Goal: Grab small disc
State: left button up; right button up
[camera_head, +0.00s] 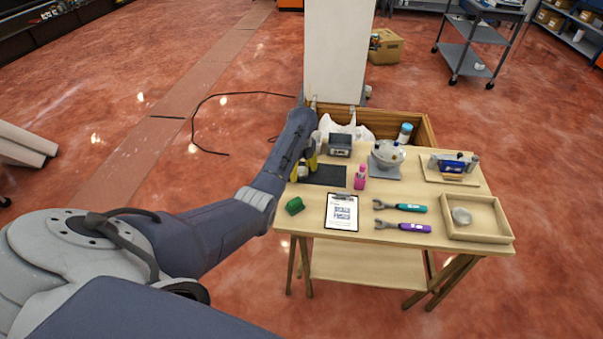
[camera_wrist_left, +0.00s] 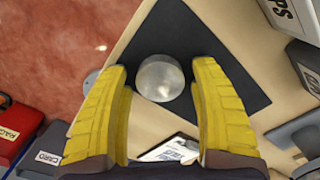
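A small silver disc (camera_wrist_left: 160,77) shows in the left wrist view, over the dark mat (camera_wrist_left: 235,88) and between my yellow fingertips. My left gripper (camera_wrist_left: 158,85) is open, with clear gaps between its fingers and the disc. In the head view my left gripper (camera_head: 304,168) is at the left edge of the dark mat (camera_head: 328,176), pointing down, and the disc there is hidden by it. My right gripper is not in view.
A clipboard (camera_head: 341,212) and two wrenches (camera_head: 402,208) lie at the front. A bowl-like device (camera_head: 387,154) stands at the back.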

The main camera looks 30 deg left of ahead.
pick_arm(q)
jog(key=c, duration=1.3)
grip_shut()
jog(key=shift+r, duration=0.15)
